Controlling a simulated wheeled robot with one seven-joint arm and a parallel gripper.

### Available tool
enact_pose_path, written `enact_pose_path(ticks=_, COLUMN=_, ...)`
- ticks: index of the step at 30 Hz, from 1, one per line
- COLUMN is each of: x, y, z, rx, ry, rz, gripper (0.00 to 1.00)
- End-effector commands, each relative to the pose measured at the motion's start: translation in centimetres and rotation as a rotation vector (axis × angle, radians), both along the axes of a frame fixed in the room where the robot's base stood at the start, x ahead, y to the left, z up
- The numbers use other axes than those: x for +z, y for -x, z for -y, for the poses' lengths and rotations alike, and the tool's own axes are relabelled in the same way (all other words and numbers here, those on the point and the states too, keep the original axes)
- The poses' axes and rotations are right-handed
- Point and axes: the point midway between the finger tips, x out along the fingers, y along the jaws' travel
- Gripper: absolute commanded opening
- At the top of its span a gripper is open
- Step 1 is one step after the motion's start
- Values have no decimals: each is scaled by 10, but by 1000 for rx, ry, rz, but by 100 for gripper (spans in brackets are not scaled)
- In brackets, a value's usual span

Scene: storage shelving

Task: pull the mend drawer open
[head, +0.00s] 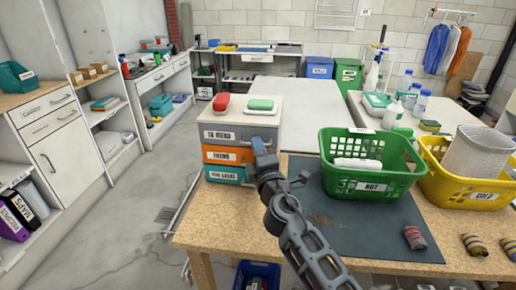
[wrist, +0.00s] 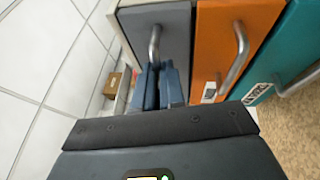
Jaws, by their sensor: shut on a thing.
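A small drawer unit (head: 238,118) stands on the table, with a grey drawer on top, an orange one in the middle and a teal one at the bottom. The grey drawer (head: 208,134) has a white label that is too blurred to read surely. In the wrist view the grey drawer (wrist: 176,24) is at the left of the three fronts. My gripper (head: 262,146) is at the right part of the grey front. Its blue fingers (wrist: 160,86) are shut on the grey drawer's metal handle (wrist: 155,42). The grey front looks about level with the others.
The orange drawer (head: 228,155) and teal drawer (head: 226,175) have handles close beside my fingers. Red and green items lie on the unit. A green basket (head: 372,186) and yellow basket (head: 470,192) stand to the right. The floor left of the table is clear.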

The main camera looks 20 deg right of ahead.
Motion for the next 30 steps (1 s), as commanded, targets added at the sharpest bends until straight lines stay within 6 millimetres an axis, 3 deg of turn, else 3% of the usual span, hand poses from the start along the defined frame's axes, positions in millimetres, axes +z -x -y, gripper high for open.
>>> enact_pose_path(ticks=23, x=-1, y=0, z=0, rx=0, ry=0, rz=-2, gripper=0)
enact_pose_path(ticks=26, x=-2, y=6, z=-4, rx=0, ry=-2, rz=-3, gripper=0)
enact_pose_path(ticks=30, x=-3, y=28, z=-20, rx=2, ry=-6, rz=-4, gripper=0)
